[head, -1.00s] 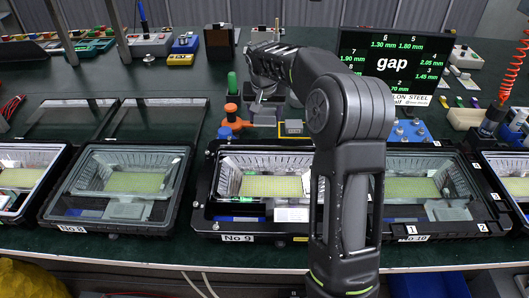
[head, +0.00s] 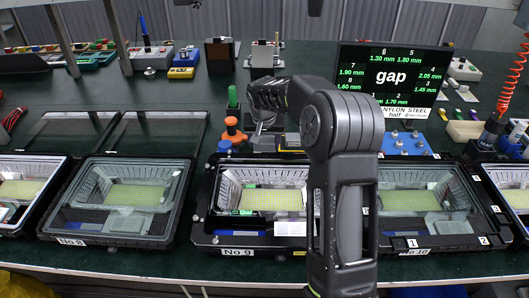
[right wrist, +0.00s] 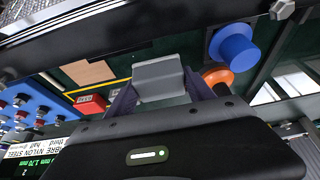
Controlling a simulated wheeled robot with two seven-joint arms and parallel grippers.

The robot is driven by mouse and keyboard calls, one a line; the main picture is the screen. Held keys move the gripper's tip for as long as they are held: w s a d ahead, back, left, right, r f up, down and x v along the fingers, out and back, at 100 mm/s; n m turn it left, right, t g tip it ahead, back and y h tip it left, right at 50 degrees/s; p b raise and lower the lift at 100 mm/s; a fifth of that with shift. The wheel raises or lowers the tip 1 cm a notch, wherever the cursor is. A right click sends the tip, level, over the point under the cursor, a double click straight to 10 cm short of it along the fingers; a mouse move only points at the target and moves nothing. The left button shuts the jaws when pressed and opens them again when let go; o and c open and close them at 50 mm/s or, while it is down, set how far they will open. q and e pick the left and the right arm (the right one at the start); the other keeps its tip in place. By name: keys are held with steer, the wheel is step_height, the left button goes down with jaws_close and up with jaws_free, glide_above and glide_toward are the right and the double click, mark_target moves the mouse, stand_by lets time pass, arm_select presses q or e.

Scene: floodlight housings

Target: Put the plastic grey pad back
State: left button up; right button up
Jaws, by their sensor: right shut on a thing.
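The plastic grey pad (right wrist: 160,77) shows in the right wrist view as a flat grey block with a bent edge. It sits between the two dark fingers of my right gripper (right wrist: 165,92), which is shut on it. In the head view my right gripper (head: 261,128) is behind the No 9 housing (head: 209,238), close to the orange and green knobbed tools. The pad cannot be made out there, behind my own wrist. My left gripper is not in view.
The No 8 housing (head: 112,240) stands left and the No 10 housing (head: 455,243) right. An orange knob (head: 233,130) and a blue knob (right wrist: 236,47) are close beside my gripper. A gap display (head: 392,72) and a blue block (head: 407,144) stand at the back right.

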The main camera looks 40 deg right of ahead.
steer(key=shift+f, duration=2.3)
steer(key=shift+f, duration=0.3)
steer(key=o, duration=1.3)
steer(key=shift+r, duration=0.1)
steer(key=shift+r, duration=0.15)
steer(key=shift+r, duration=0.25)
steer(key=v, duration=1.1)
steer(key=shift+r, duration=0.3)
steer(key=shift+s, duration=0.1)
steer(key=shift+a+f, duration=0.1)
steer(key=shift+a, duration=0.05)
